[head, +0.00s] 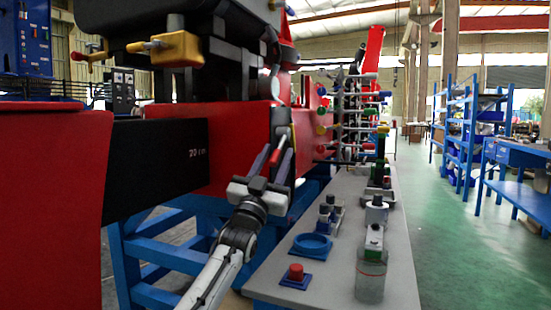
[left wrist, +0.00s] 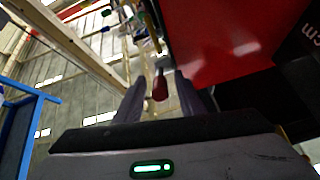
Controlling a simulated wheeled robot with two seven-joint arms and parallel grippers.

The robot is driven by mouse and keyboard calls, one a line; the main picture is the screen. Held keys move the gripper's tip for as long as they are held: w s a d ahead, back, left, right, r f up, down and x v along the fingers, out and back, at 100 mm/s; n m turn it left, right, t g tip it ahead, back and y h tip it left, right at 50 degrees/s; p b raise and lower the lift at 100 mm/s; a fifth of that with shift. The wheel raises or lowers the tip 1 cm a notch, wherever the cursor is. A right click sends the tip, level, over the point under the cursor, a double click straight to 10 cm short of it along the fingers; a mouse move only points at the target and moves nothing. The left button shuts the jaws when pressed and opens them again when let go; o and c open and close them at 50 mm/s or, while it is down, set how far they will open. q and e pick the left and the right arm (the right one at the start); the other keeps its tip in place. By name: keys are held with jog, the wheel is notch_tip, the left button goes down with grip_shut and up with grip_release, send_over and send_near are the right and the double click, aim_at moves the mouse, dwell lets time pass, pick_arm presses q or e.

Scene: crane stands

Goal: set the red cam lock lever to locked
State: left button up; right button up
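The red cam lock lever (head: 274,157) is a slim red handle at the right end of the large red beam. In the left wrist view its dark red rounded tip (left wrist: 160,88) points toward me. My left gripper (head: 273,155) reaches up to it from below, with one grey finger on each side. In the left wrist view the fingers (left wrist: 158,100) are apart, with gaps between them and the lever. The lever's pivot is partly hidden by the fingers. My right gripper is in neither view.
The red beam (head: 235,135) and its black section (head: 160,155) fill the left, above a blue stand (head: 160,245). A grey bench (head: 330,270) on the right holds a red button (head: 296,272), a blue ring (head: 311,246) and a glass jar (head: 371,280). Green floor beyond is open.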

pick_arm(q)
jog(key=shift+a, duration=0.1)
